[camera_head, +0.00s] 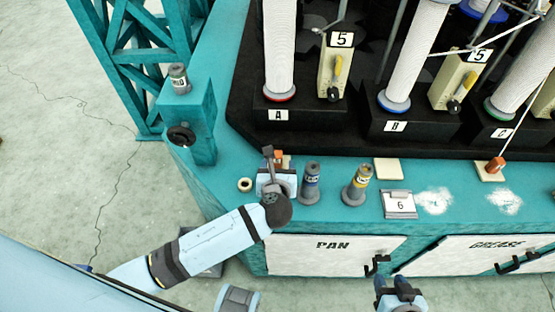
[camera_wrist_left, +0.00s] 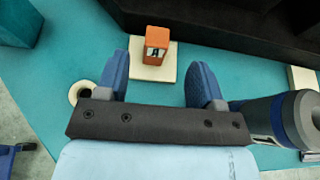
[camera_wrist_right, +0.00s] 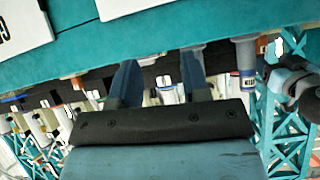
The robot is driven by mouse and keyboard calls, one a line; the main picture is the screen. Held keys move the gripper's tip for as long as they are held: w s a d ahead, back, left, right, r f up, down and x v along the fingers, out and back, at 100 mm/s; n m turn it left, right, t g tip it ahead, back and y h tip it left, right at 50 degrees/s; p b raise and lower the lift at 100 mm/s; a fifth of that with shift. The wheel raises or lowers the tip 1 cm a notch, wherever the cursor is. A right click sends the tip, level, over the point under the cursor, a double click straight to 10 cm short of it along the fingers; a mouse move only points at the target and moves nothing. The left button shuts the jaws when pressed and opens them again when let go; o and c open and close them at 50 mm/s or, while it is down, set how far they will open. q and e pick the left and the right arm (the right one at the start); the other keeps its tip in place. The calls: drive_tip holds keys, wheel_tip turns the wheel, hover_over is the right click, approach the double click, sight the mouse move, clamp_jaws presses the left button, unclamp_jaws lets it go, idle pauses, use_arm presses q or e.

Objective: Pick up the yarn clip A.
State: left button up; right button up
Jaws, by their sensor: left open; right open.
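The yarn clip A (camera_wrist_left: 156,43) is a small orange block with a letter A label. It stands on a cream square pad (camera_wrist_left: 150,70) on the teal table. In the head view the clip (camera_head: 279,158) is partly hidden by my left gripper (camera_head: 274,170). In the left wrist view my left gripper (camera_wrist_left: 162,75) is open and empty, its two blue fingers apart with the clip ahead between them, nearer the left finger. I see no contact. My right gripper (camera_head: 399,285) is open and empty in front of the cabinet, away from the clip.
A cream ring (camera_head: 245,185) lies left of the left gripper. A blue-labelled bottle (camera_head: 311,182) stands close on its right, with a yellow-labelled bottle (camera_head: 357,184) further right. The black machine base (camera_head: 330,145) rises behind. Another orange clip (camera_head: 496,163) sits on a pad to the right.

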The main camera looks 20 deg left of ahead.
sight(277, 154)
use_arm(q)
drive_tip(key=b+x, duration=0.1)
drive_tip(key=x, duration=0.6)
drive_tip(key=shift+s+a+f, duration=0.1)
drive_tip(key=shift+f, duration=0.05)
drive_tip(key=c, duration=1)
